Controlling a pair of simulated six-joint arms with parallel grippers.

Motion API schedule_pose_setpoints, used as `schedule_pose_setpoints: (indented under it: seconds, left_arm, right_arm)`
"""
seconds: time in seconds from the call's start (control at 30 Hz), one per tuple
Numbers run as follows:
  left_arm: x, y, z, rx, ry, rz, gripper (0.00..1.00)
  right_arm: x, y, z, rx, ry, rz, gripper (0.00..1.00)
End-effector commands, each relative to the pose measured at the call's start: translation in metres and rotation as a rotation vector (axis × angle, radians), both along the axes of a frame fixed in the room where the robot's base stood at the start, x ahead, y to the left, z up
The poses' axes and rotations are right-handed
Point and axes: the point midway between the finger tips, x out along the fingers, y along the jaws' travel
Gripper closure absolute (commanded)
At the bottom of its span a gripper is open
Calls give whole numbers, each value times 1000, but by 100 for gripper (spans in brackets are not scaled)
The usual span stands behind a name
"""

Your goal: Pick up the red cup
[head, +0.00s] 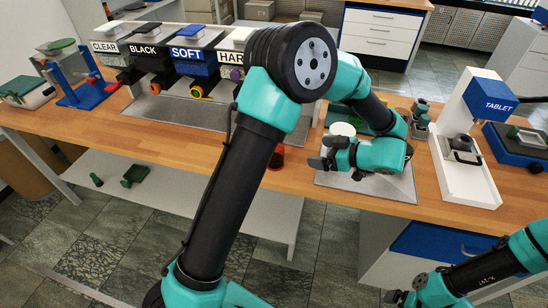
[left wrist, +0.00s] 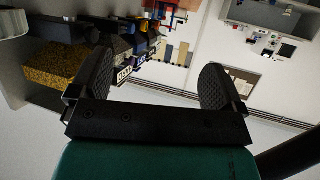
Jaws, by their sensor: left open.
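A dark red cup (head: 276,158) stands on the wooden bench in the head view, just right of my left arm's long link, which hides part of it. My left gripper (head: 320,153) is to the right of the cup, above a grey mat, with its fingers pointing left toward the cup. It is open and apart from the cup. In the left wrist view the two dark fingers of the left gripper (left wrist: 158,68) are spread wide with nothing between them. I cannot make out the red cup there.
A white round-topped item (head: 342,129) is close behind the left gripper. A white tablet press (head: 466,165) stands to the right. Several labelled machines, including the blue SOFT one (head: 190,58), line the back left. The bench front (head: 150,142) left of the arm is clear.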

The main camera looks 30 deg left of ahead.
Motion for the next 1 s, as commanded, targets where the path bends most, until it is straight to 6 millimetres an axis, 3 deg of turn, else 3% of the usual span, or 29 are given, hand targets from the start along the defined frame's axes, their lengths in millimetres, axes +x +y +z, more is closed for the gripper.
schedule_pose_setpoints:
  seconds: [0.17, 0.8, 1.0]
  left_arm:
    - [0, 12, -5, 0, 0, 1, 5]
    - [3, 106, -44, -2, 0, 2, 5]
    - [4, 113, -46, -1, -1, -1, 5]
  right_arm:
    - [0, 0, 0, 0, 0, 0, 0]
    - [0, 0, 0, 0, 0, 0, 0]
    - [0, 0, 0, 0, 0, 0, 0]
